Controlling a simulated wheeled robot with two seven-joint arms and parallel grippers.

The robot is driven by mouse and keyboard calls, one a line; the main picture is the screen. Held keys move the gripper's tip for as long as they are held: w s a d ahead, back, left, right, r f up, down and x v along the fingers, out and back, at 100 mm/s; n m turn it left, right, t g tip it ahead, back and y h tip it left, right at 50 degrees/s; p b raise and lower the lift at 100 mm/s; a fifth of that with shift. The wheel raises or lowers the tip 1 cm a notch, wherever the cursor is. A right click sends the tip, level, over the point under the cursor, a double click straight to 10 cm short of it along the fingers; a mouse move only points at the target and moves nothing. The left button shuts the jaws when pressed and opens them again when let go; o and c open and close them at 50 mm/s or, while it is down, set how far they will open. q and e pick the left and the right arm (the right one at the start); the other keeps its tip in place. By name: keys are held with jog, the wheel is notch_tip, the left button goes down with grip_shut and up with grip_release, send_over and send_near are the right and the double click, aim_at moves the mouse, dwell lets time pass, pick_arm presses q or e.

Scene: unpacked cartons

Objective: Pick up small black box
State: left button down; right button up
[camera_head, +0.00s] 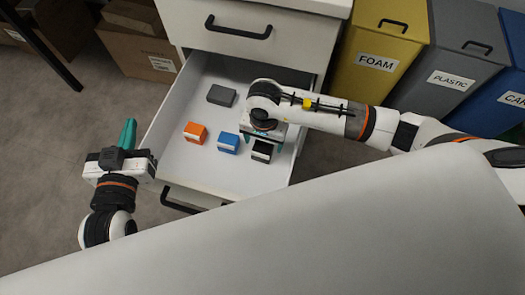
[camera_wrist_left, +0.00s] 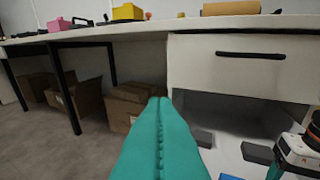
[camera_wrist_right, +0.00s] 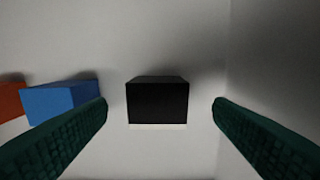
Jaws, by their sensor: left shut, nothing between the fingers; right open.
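The small black box (camera_head: 262,151) lies in the open white drawer, at its right front. In the right wrist view the black box (camera_wrist_right: 158,101) sits between my open fingers, with clear space on both sides. My right gripper (camera_wrist_right: 160,115) is open and points down over it; in the head view the right gripper (camera_head: 262,132) partly hides the box's surroundings. My left gripper (camera_head: 127,134) is outside the drawer to its left, shut and empty. Its teal fingers (camera_wrist_left: 160,140) are pressed together in the left wrist view.
The drawer (camera_head: 170,115) also holds an orange box (camera_head: 195,133), a blue box (camera_head: 227,143) and a dark grey box (camera_head: 221,95). The blue box (camera_wrist_right: 60,102) is near my finger in the right wrist view. Yellow (camera_head: 377,50) and grey (camera_head: 450,60) bins stand at right.

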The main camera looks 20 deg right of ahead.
aim_at(262, 148)
jog(key=shift+f, duration=0.35)
jog(key=f+b, duration=0.1)
jog(key=f, duration=0.1)
jog(key=f+b, duration=0.1)
jog(key=f, duration=0.1)
jog(key=shift+s+a+f, duration=0.1)
jog(key=shift+a, duration=0.1)
jog(key=shift+f, duration=0.1)
pick_arm(q)
notch_tip(262, 148, up, 7)
jog(key=d+t+h, duration=0.1)
jog(key=t, duration=0.4)
jog(key=shift+s, duration=0.1)
pick_arm(e)
jog(key=c, duration=1)
